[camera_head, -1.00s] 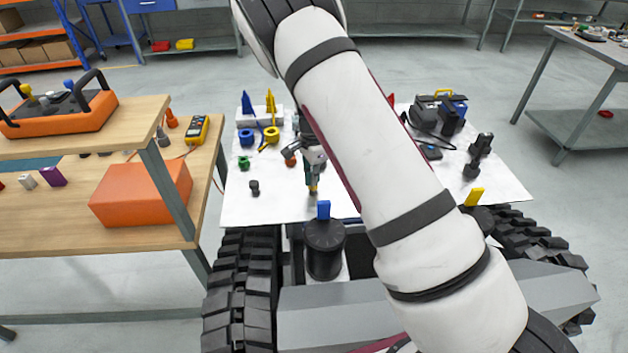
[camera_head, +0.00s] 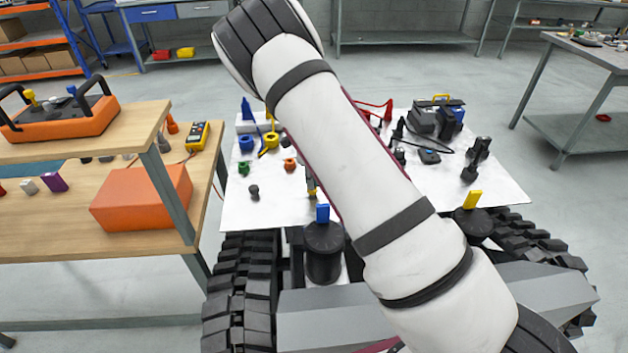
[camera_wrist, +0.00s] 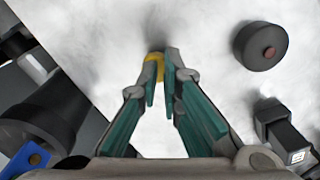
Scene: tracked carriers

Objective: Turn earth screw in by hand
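My gripper (camera_wrist: 162,68) points down at the white tabletop, its teal-padded fingers drawn close together. Its tips close around a small yellow piece, perhaps the earth screw (camera_wrist: 155,63); its thread and any hole under it are hidden. In the head view a small yellow-brown bit (camera_head: 312,191) shows beside my arm, behind the blue tab. My arm covers most of the gripper there.
The white top (camera_head: 235,205) carries blue, yellow, green and orange fittings at the left and black connectors (camera_head: 478,150) at the right. A black cylinder with a blue tab (camera_head: 323,250) stands at the near edge. In the wrist view a round black part (camera_wrist: 260,46) lies right of the fingers.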

